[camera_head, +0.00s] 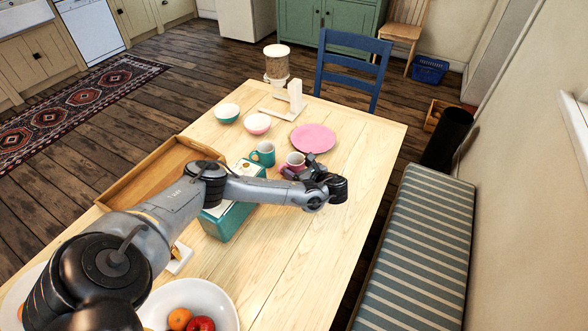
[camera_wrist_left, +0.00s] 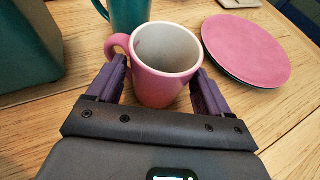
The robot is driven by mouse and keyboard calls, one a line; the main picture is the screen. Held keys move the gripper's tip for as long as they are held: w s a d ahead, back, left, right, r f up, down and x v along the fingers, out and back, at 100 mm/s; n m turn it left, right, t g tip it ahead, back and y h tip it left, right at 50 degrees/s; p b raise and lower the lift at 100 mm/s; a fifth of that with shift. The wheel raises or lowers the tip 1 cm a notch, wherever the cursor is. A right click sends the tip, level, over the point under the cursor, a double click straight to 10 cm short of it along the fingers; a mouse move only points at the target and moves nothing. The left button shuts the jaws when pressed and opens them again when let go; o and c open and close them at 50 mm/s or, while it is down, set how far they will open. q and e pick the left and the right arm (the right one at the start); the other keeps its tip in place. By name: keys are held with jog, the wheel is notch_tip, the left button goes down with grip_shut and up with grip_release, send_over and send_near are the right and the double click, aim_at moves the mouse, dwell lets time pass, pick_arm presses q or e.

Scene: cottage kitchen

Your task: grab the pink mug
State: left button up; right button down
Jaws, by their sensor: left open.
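The pink mug (camera_head: 295,160) stands upright on the wooden table in the head view, partly hidden behind my left gripper (camera_head: 312,172). In the left wrist view the pink mug (camera_wrist_left: 165,75) has a pale grey inside and its handle points left. My left gripper (camera_wrist_left: 162,88) is open, with one finger at each side of the mug's body. The left finger is just below the handle. Whether the fingers touch the mug I cannot tell. My right gripper is not in view.
A teal mug (camera_head: 263,153) stands just left of the pink mug. A pink plate (camera_head: 313,138) lies behind to the right. A teal box (camera_head: 228,217) and a wooden tray (camera_head: 150,180) are on the left. The table's right side is clear.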

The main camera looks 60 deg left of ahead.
pick_arm(q)
jog(key=c, duration=1)
jog(key=shift+o, duration=0.2)
jog(key=shift+r, duration=0.1)
